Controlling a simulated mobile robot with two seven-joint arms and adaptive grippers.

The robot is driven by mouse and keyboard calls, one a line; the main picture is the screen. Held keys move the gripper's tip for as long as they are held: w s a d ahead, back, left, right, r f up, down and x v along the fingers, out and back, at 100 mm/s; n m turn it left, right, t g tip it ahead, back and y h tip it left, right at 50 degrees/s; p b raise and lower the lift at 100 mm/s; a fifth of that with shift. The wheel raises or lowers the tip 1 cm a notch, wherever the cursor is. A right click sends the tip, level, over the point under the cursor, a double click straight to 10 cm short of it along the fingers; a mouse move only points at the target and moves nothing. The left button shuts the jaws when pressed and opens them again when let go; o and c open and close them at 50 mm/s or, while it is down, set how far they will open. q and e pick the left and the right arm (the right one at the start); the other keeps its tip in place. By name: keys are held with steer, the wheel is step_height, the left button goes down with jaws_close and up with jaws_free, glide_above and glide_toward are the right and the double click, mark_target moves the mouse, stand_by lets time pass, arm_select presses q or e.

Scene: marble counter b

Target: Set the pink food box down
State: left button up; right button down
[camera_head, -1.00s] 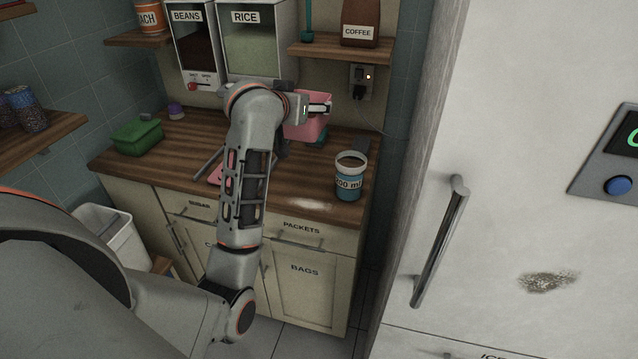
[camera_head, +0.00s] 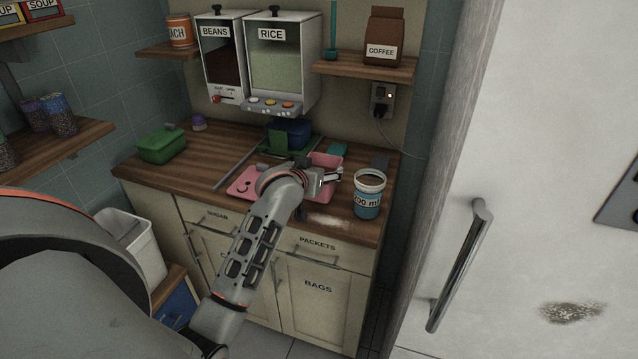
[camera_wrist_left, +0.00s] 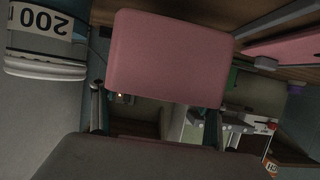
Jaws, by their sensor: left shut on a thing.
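My left gripper (camera_head: 328,178) is shut on the pink food box (camera_head: 328,160) and holds it low over the right part of the wooden counter (camera_head: 190,158). In the head view my wrist hides much of the box. Whether it touches the counter cannot be told. In the left wrist view the box (camera_wrist_left: 170,55) fills the upper middle, between the fingers (camera_wrist_left: 155,112). A pink lid with a smiling face (camera_head: 243,184) lies on the counter just left of the gripper. My right gripper is not in view.
A blue-and-white measuring cup (camera_head: 369,195) stands close right of the gripper. A blue box (camera_head: 293,132) and green lid (camera_head: 283,146) are behind, under the rice dispenser (camera_head: 283,65). A green box (camera_head: 161,146) is at the left. White powder (camera_head: 328,221) lies by the front edge.

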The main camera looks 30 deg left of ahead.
arm_select(q)
steer(key=shift+f, duration=2.4)
steer(key=shift+f, duration=0.1)
steer(key=o, duration=1.3)
steer(key=shift+f, duration=0.1)
